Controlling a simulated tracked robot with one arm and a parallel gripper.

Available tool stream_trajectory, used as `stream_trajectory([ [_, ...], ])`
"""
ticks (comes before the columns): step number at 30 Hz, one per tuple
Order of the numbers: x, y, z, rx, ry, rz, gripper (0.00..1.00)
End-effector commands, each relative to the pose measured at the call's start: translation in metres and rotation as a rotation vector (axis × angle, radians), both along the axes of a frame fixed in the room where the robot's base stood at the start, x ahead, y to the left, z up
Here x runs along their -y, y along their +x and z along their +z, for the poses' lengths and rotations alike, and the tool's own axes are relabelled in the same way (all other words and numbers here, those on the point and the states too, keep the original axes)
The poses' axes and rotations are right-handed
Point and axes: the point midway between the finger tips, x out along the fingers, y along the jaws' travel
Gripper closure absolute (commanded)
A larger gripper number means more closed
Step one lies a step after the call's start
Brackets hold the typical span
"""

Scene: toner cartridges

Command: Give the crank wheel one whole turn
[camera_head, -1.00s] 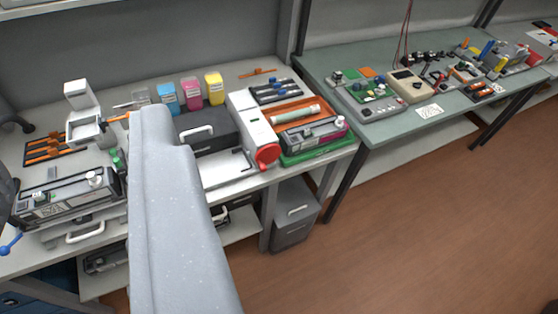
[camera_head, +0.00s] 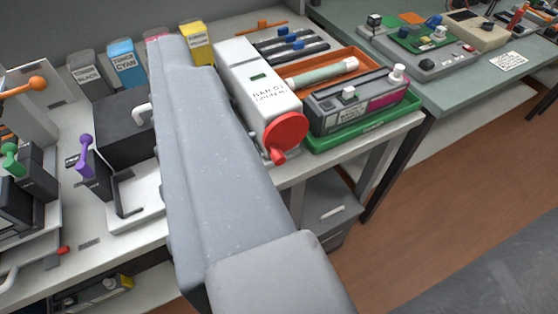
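The crank wheel (camera_head: 286,131) is a red disc on the front end of a white box-shaped unit (camera_head: 255,90) with dark printed lettering on its top. A red knob shows at the wheel's lower left. The unit stands on the pale workbench, close to its front edge. My grey arm crosses the picture just left of the unit and covers part of the bench. My gripper is not in view, so its state and its distance from the wheel do not show.
A green tray (camera_head: 330,142) with a cartridge (camera_head: 355,104) stands right of the wheel. An orange tray (camera_head: 345,62) lies behind it. A black box (camera_head: 122,128) and a purple-handled part (camera_head: 87,160) stand left of my arm. The floor at right is open.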

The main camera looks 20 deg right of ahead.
Motion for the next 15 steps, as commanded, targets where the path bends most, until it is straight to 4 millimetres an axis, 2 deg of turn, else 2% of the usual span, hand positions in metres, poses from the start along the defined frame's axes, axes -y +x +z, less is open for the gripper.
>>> stream_trajectory([
  [1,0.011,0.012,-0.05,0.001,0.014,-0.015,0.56],
  [6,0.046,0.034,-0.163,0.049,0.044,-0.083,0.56],
  [9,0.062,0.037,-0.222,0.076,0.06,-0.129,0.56],
  [12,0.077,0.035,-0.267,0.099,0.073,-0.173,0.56],
  [15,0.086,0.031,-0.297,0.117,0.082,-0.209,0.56],
])
